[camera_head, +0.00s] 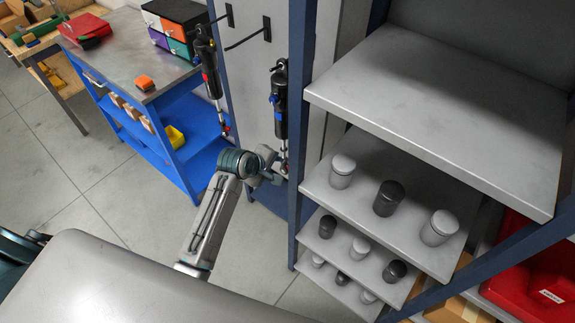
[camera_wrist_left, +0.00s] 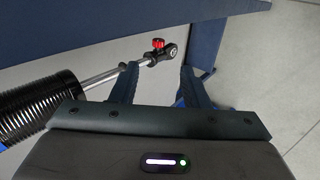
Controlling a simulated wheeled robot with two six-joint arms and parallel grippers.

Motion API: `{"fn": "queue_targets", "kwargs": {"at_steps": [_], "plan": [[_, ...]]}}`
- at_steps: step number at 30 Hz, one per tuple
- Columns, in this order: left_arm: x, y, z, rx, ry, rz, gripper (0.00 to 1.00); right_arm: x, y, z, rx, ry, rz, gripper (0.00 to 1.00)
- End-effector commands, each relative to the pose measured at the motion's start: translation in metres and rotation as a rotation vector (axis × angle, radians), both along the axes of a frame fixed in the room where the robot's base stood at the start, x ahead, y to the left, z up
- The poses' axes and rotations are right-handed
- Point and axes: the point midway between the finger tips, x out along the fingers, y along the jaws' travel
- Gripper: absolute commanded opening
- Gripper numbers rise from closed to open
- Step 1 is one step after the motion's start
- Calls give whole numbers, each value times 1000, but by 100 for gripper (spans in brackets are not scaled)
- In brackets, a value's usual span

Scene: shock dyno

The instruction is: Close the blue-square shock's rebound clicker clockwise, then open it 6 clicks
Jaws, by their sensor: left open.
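Two black shocks hang on the grey panel in the head view. The right shock (camera_head: 280,105) bears a small blue mark; the left shock (camera_head: 207,60) bears a red mark. My left gripper (camera_head: 281,168) is at the lower end of the right shock. In the left wrist view, a shock's black spring (camera_wrist_left: 38,105), bright shaft (camera_wrist_left: 102,78) and red clicker knob (camera_wrist_left: 158,43) show, with a dark end eye beside the knob. My left gripper (camera_wrist_left: 160,68) is open and empty, its fingertips just short of the knob. My right gripper is not in view.
A blue upright (camera_head: 300,100) stands close right of the right shock. Shelves with several grey and black canisters (camera_head: 388,198) lie beyond. A blue workbench (camera_head: 125,60) with coloured drawers (camera_head: 175,25) stands at left. The floor between is clear.

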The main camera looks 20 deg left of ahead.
Motion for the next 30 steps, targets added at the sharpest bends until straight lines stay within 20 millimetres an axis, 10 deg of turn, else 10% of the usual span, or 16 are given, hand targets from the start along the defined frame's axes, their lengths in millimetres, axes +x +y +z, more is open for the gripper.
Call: {"fn": "queue_targets", "kwargs": {"at_steps": [30], "plan": [[68, -25, -80, -10, 3, 9, 41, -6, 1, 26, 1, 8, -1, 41]]}}
